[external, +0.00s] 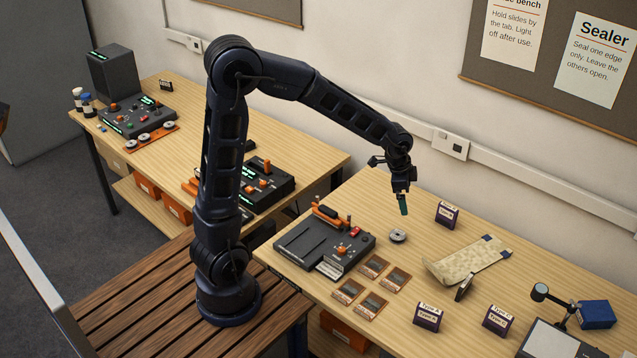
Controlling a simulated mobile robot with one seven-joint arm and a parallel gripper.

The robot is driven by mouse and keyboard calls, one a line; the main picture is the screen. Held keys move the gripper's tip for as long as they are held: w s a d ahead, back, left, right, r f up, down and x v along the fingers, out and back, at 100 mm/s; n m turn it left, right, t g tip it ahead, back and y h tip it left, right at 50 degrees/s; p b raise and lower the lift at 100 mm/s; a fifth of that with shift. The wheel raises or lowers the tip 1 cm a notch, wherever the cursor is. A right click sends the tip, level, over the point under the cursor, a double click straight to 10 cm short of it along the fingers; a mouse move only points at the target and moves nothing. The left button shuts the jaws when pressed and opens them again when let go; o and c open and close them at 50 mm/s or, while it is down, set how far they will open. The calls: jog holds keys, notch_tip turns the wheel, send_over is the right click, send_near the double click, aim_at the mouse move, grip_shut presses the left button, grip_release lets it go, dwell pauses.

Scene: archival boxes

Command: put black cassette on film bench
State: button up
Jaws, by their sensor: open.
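I cannot tell for sure which thing is the black cassette. Small dark boxes labelled "Type" stand at the back (447,219), at the front (427,321) and at the right (499,319). A small dark upright piece (464,287) stands by a pale patterned strip (470,261). No surface is readably marked as the film bench.
A dark sealer-like machine (310,248) with orange parts stands at the right table's left end. Several brown framed slides (374,266) lie beside it. A lamp (540,292) and blue box (597,314) stand front right. The left table (190,95) holds control consoles.

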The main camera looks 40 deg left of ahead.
jog(key=w+d+f+m+g+h, duration=0.1)
jog(key=w+d+f+m, duration=0.15)
jog(key=d+f, duration=0.6)
jog(key=m+g+h, duration=0.1)
jog(key=m+h, duration=0.1)
jog(key=m, duration=0.1)
send_near(466, 284)
jog(key=w+a, duration=0.1)
jog(key=shift+x, duration=5.85)
jog(key=shift+w, duration=0.15)
jog(key=c, duration=0.9)
notch_tip(466, 284, up, 20)
jog(key=shift+a+r, duration=0.1)
